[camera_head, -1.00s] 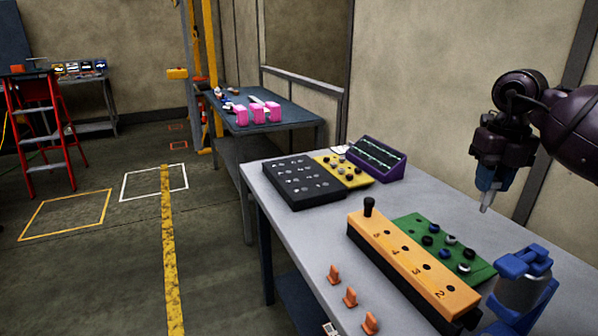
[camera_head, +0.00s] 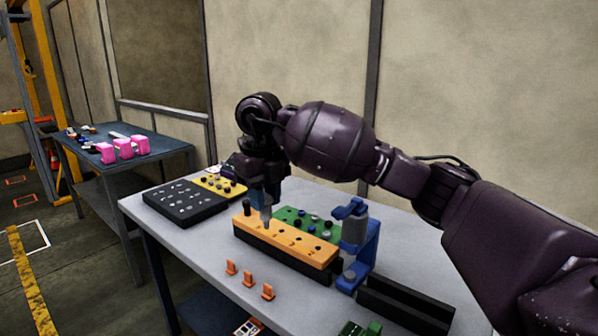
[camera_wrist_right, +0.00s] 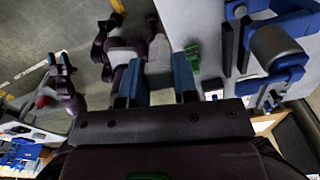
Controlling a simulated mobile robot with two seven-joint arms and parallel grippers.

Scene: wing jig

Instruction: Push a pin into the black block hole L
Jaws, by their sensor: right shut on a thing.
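The black block (camera_head: 185,203) lies on the grey table at the far left, with small light marks on top; its hole letters are too small to read. My right gripper (camera_head: 265,198) is over the left part of the orange block (camera_head: 288,241). It is shut on a grey tapered thing (camera_head: 267,217) that points down at the orange block's top; contact cannot be told. The right wrist view shows its two blue fingers with a grey thing (camera_wrist_right: 158,70) between them. What looks like my left gripper (camera_wrist_right: 61,66) is small at the left of that view, its opening unclear.
A black knob (camera_head: 247,207) stands on the orange block's left end. A green block (camera_head: 310,224), a yellow block (camera_head: 221,186) and a blue stand (camera_head: 364,252) are close by. Orange pegs (camera_head: 249,279) stand in front. Black rails (camera_head: 405,306) lie at the front right.

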